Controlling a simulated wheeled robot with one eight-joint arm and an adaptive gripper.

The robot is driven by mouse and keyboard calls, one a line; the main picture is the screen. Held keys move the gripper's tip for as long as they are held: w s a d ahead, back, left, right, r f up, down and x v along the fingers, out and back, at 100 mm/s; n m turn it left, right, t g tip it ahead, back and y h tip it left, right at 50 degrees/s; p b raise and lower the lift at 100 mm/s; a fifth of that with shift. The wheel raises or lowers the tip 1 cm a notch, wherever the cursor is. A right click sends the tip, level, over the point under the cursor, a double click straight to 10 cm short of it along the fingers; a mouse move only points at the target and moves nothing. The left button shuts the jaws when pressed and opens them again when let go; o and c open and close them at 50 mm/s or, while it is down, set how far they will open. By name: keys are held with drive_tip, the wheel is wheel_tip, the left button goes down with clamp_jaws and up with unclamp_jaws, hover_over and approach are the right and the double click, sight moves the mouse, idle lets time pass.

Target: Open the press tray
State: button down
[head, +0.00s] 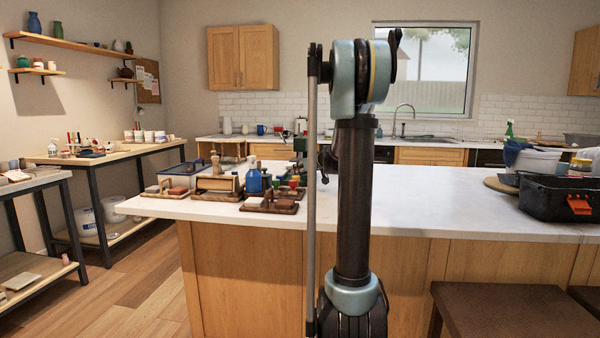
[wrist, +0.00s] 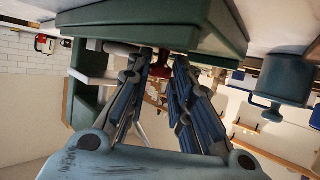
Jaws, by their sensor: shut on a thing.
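The press is a dark green body (wrist: 150,28) that fills the upper part of the wrist view, which looks upside down. A small dark red knob (wrist: 161,68) shows at its edge. My gripper (wrist: 163,62) has its blue-grey fingers on either side of the knob and is shut on it. I cannot tell from these views how far the tray is out. In the head view a green part of the press (head: 299,145) shows on the counter, mostly hidden behind my arm.
The white counter (head: 450,200) is clear right of my arm. To the left stand a blue bottle (head: 253,180), wooden tool holders and small coloured pots. A stool (head: 510,310) stands in front.

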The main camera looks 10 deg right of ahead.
drive_tip(key=shift+s+a, duration=0.2)
drive_tip(key=shift+s, duration=0.55)
drive_tip(key=c, duration=1.7)
unclamp_jaws()
drive_tip(key=v, duration=1.2)
drive_tip(key=shift+d+f, duration=0.1)
drive_tip(key=shift+w, duration=0.1)
